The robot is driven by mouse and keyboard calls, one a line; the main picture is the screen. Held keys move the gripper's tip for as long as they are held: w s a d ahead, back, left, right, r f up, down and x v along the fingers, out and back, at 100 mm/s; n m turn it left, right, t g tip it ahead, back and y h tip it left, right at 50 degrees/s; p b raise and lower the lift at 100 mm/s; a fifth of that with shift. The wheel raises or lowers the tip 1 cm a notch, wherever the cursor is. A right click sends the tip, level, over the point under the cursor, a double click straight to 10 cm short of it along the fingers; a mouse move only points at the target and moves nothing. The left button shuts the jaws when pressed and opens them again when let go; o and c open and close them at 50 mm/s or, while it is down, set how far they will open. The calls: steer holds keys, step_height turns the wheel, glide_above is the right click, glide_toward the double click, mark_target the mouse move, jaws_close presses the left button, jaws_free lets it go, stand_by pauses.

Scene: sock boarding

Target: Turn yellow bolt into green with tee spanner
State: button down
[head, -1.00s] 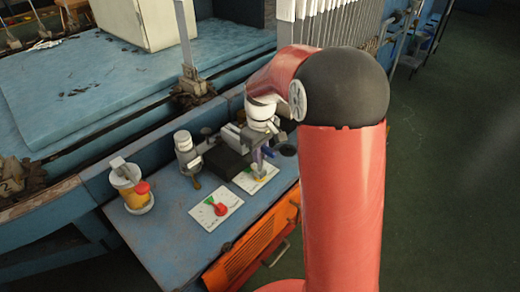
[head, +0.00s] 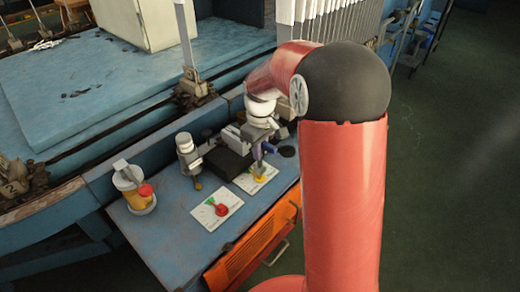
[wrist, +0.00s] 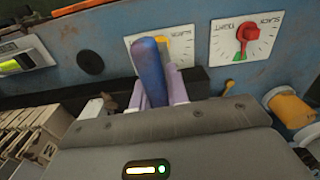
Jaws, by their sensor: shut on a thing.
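My gripper (head: 261,148) is shut on the tee spanner, whose blue-purple handle (wrist: 149,70) stands between my fingers in the wrist view. The spanner's lower end (head: 257,168) reaches down to the yellow bolt (head: 260,179) on a white dial plate (head: 246,183). I cannot tell whether it is seated on the bolt. In the wrist view the handle hides most of that plate (wrist: 187,35) and leaves a bit of yellow (wrist: 162,40) showing. No green zone of this dial shows clearly.
A second dial plate (head: 233,203) with a red knob (head: 221,210) and a green mark lies beside it on the blue bench (head: 165,235). A yellow pot (head: 133,193), a grey fixture (head: 187,150) and a black block (head: 228,160) stand nearby. The bench front is clear.

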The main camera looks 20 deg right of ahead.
steer(key=shift+r, duration=1.95)
steer(key=shift+s, duration=0.15)
